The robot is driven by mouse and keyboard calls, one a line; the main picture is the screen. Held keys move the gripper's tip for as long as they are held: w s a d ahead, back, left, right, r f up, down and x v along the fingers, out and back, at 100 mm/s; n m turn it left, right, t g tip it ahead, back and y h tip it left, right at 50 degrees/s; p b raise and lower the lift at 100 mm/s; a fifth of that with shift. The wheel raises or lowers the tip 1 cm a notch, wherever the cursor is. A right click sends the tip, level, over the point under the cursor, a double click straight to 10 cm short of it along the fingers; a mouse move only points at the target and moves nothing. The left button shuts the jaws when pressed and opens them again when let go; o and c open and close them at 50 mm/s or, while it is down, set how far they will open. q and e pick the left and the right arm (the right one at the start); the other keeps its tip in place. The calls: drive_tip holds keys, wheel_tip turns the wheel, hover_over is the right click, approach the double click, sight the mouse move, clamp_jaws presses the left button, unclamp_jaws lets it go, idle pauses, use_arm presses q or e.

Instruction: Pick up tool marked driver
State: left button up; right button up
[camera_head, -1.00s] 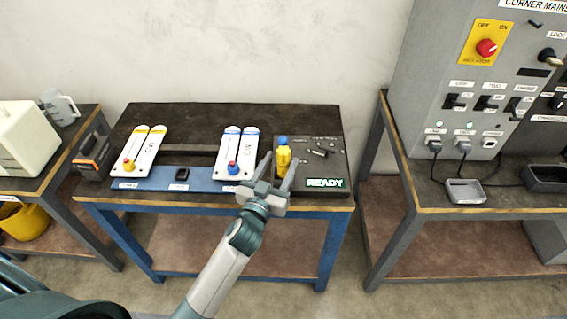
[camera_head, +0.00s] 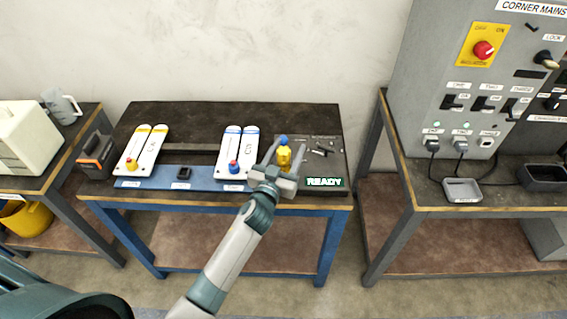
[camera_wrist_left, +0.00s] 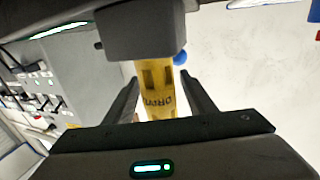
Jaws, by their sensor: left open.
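The driver is a yellow tool with a blue end (camera_head: 284,157), at the right part of the middle bench on a dark mat. In the left wrist view its yellow body (camera_wrist_left: 157,88) bears partly readable dark lettering, "DRIV", and stands between the two fingers. My left gripper (camera_head: 283,158) is open, with one finger on each side of the tool; the wrist view (camera_wrist_left: 160,95) shows gaps beside the tool. A dark block covers part of the tool in the wrist view. My right gripper is not in view.
The dark mat (camera_head: 335,165) has a "READY" sign (camera_head: 324,182) and small dark parts. White boards with yellow (camera_head: 141,150) and blue (camera_head: 237,152) knobs lie to the left. A grey control cabinet (camera_head: 425,75) stands on the right bench.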

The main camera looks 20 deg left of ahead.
use_arm(q)
clamp_jaws()
drive_tip(key=shift+r, duration=0.2)
drive_tip(key=s+d+r+b, duration=0.3)
drive_tip(key=s+d+r, duration=0.2)
drive_tip(key=d+r, duration=0.5)
drive_tip(key=shift+d+r, duration=0.25)
drive_tip(key=shift+r, duration=0.1)
idle(0.6)
